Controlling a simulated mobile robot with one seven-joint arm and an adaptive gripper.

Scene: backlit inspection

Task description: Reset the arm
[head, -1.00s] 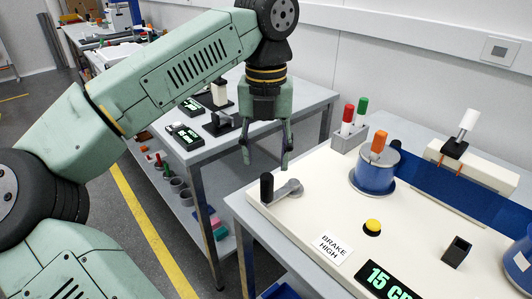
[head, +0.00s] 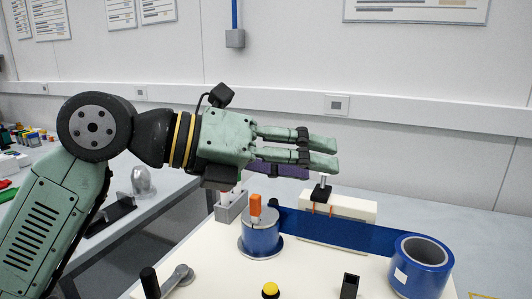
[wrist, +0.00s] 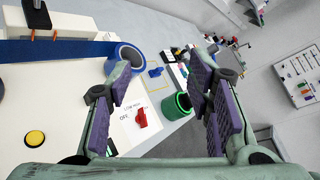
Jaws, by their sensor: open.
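My arm reaches across the left of the head view, with the wrist bent so that my gripper (head: 336,154) points to the right, about level. The gripper is in the air above the cream-coloured machine panel (head: 215,272), apart from everything below it. In the wrist view the two purple-padded fingers of my gripper (wrist: 162,75) stand wide apart with nothing between them.
A blue-wrapped spool with an orange knob (head: 256,228) stands below the gripper, with a blue band (head: 340,233) running right to a blue roll (head: 420,265). A white block with a dark-based lever (head: 349,205) stands behind the band. A yellow button (head: 270,289) is in front.

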